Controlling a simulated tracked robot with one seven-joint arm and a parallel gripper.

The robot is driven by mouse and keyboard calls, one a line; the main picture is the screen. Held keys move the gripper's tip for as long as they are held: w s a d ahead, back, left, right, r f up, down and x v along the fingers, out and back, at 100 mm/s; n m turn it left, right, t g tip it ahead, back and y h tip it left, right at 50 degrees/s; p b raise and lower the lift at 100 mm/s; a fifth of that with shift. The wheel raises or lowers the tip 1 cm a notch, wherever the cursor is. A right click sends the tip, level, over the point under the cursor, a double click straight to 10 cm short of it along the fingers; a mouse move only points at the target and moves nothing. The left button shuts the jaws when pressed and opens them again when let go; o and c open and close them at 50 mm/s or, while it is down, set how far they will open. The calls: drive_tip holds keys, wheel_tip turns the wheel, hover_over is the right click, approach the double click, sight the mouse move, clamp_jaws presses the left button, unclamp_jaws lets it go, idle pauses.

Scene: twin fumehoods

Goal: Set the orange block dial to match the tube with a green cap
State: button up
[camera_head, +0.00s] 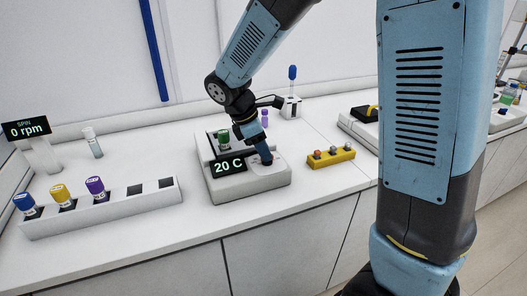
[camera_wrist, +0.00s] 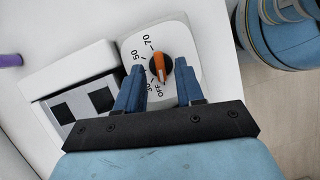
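The orange dial (camera_wrist: 160,70) shows in the wrist view on a white face with the marks 70, 50, 30 and OFF. Its pale tip points down the picture, toward the OFF and 30 side. My gripper (camera_wrist: 160,78) is open, one blue finger on each side of the dial, with gaps between. In the head view my gripper (camera_head: 266,158) hides the dial on the white heating block (camera_head: 255,187). The block's display (camera_head: 229,166) reads 20 C. The green-capped tube (camera_head: 223,138) stands in the block, behind the display.
A white rack (camera_head: 120,216) at left holds blue-, yellow- and purple-capped tubes and has empty square slots. A yellow holder (camera_head: 331,158) with small items stands right of the block. A purple-capped tube (camera_head: 264,118) is behind my gripper. A display (camera_head: 25,127) reads SPIN 0 rpm.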

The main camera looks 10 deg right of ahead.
drive_tip(key=shift+d+f, duration=0.2)
drive_tip(key=shift+f, duration=0.4)
drive_tip(key=shift+c, duration=0.3)
clamp_jaws()
drive_tip(key=shift+a, duration=0.25)
drive_tip(key=shift+d, duration=0.2)
